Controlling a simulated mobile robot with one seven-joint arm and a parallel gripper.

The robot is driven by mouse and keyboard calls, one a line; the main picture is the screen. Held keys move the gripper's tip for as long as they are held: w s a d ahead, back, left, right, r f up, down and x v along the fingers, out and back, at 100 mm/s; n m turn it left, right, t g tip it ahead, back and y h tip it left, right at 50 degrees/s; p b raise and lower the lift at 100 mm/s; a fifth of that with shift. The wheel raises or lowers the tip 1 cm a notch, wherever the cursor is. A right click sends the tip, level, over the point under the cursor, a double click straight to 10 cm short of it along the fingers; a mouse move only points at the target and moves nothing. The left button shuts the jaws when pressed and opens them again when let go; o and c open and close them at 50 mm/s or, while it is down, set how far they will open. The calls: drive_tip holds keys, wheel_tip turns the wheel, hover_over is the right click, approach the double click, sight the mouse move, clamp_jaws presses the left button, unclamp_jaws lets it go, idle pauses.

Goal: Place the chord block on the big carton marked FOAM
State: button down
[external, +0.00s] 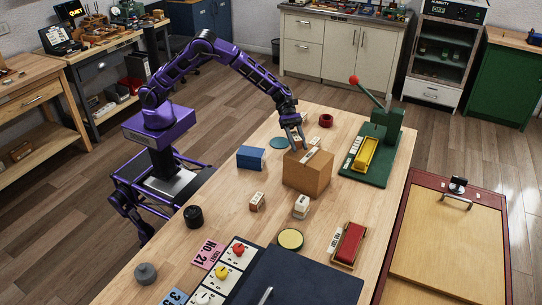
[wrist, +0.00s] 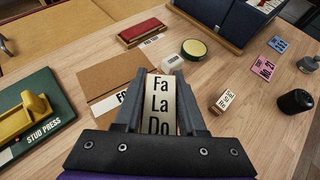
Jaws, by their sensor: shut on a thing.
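My gripper (external: 294,143) points down over the big brown carton (external: 307,178) in the external view. In the wrist view its fingers (wrist: 158,103) are shut on a pale chord block (wrist: 160,108) lettered Fa La Do. The carton (wrist: 112,84) lies under and to the left of the block in that view.
A similar small lettered block (wrist: 227,100) lies on the table beside a white block (wrist: 172,63). A green stud press (external: 383,148) stands right of the carton, a blue box (external: 251,158) left. A red-topped pad (external: 349,244) and round tin (external: 290,240) lie in front.

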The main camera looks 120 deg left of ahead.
sight(292, 132)
drive_tip(key=shift+f, duration=1.15)
drive_tip(key=shift+f, duration=0.25)
drive_tip(key=c, duration=0.5)
unclamp_jaws()
drive_tip(key=shift+r, duration=0.1)
drive_tip(key=shift+r, duration=0.1)
drive_tip(key=shift+r, duration=0.2)
drive_tip(key=v, duration=1.2)
drive_tip(key=shift+f, duration=0.2)
